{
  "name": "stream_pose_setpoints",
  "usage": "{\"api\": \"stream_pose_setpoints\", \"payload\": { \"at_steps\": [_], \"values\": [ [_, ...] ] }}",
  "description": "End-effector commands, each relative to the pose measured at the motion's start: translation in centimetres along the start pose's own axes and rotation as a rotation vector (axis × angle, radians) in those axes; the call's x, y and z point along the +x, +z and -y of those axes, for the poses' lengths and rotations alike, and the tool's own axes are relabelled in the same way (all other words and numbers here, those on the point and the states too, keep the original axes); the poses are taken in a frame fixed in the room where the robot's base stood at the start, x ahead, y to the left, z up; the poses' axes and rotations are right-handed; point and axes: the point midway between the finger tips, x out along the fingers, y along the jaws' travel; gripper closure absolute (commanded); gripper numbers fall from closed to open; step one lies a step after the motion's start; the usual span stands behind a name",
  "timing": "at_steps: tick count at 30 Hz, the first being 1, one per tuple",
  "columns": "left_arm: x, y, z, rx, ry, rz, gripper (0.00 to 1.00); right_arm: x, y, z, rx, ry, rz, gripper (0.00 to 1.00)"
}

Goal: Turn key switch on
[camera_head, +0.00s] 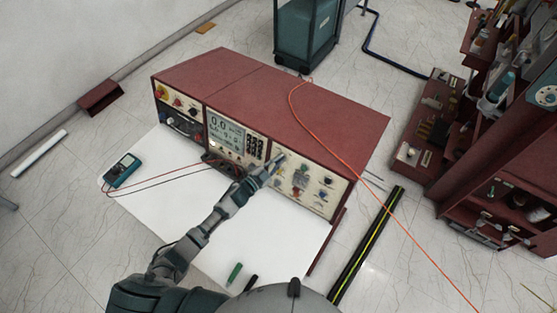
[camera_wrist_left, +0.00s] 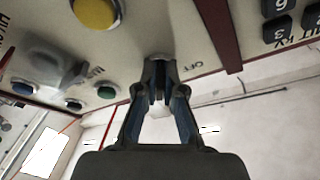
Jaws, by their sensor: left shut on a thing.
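The key switch (camera_wrist_left: 160,61) is on the cream panel (camera_wrist_left: 135,45) of the red console, beside an "OFF" label (camera_wrist_left: 194,68). My left gripper (camera_wrist_left: 159,88) is shut on the key switch, its two fingers closed together at the panel. The fingers hide most of the switch, so its turned angle cannot be told. In the head view my left gripper (camera_head: 272,167) reaches the left edge of the console's right panel (camera_head: 312,186). My right gripper is not in view.
A yellow button (camera_wrist_left: 95,12), a green button (camera_wrist_left: 106,92) and a blue button (camera_wrist_left: 23,88) sit near the gripper. The red console (camera_head: 265,95) stands on a white surface (camera_head: 215,225). A multimeter (camera_head: 122,169) lies at left. An orange cable (camera_head: 372,170) crosses the console top.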

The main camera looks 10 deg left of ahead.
Motion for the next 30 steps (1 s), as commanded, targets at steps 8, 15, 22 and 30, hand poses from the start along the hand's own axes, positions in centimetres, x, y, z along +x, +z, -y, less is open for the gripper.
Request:
{"api": "stream_pose_setpoints", "payload": {
  "at_steps": [8,15,22,30],
  "values": [
    [0.29,-0.76,0.52,0.114,0.031,-0.017,1.00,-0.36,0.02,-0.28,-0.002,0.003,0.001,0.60],
    [0.30,-0.77,0.41,0.147,0.043,-0.017,1.00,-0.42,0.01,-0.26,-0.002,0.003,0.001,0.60],
    [0.32,-0.78,0.36,0.151,0.045,-0.017,1.00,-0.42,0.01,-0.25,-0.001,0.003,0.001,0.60],
    [0.29,-0.66,0.29,0.150,0.045,-0.014,0.68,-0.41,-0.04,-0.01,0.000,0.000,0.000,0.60]
  ]
}}
